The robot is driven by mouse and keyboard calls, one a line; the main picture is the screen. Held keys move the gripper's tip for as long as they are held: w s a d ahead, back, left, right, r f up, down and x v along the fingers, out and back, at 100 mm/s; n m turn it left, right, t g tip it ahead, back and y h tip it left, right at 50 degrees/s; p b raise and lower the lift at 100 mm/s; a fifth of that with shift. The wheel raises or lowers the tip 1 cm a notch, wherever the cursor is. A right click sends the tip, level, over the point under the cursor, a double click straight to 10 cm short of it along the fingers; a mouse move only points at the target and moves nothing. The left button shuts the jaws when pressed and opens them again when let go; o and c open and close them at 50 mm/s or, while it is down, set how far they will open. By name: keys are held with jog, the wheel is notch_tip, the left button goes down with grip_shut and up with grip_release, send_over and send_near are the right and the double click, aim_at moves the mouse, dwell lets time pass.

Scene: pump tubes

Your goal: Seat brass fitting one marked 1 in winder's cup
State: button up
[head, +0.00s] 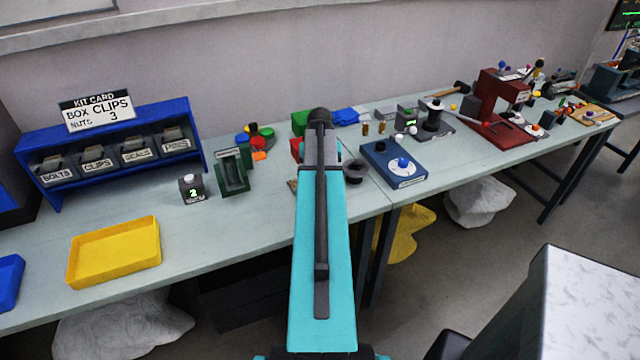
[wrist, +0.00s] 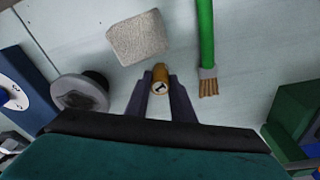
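The brass fitting marked 1 (wrist: 161,76) shows in the wrist view between the fingertips of my gripper (wrist: 161,84). Both fingers lie close against its sides, and its marked end faces the camera. I cannot tell whether it touches the table. In the head view my own arm hides my gripper and this fitting. Two other small brass pieces, (head: 366,128) and (head: 382,127), stand at the back of the bench. A dark upright device on a grey base, perhaps the winder (head: 433,118), stands right of them. I cannot make out its cup.
In the wrist view a grey block (wrist: 138,38) and a green-handled brush (wrist: 206,45) lie beyond my fingers. A grey round piece (wrist: 82,94) is at left, near a blue dial box (head: 395,162). A yellow tray (head: 115,252) and blue bin rack (head: 120,138) are far left.

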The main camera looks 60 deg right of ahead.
grip_shut()
jog(key=shift+r, duration=0.1)
jog(key=shift+r+b, duration=0.85)
jog(key=shift+r, duration=0.75)
jog(key=s+a+b, duration=0.1)
jog(key=s+a, duration=0.1)
jog(key=a, duration=0.1)
jog(key=s+a+b, duration=0.2)
jog(key=s+a, duration=0.1)
jog(key=a, duration=0.1)
jog(key=s+a+r+b, duration=0.1)
jog(key=s+a, duration=0.1)
jog(key=a, duration=0.2)
jog(key=shift+s+a, duration=0.15)
jog(key=shift+s, duration=0.1)
jog(key=shift+b, duration=0.55)
jog(key=shift+s+a+b, duration=0.1)
jog(key=shift+a+b, duration=0.05)
jog(key=shift+b, duration=0.2)
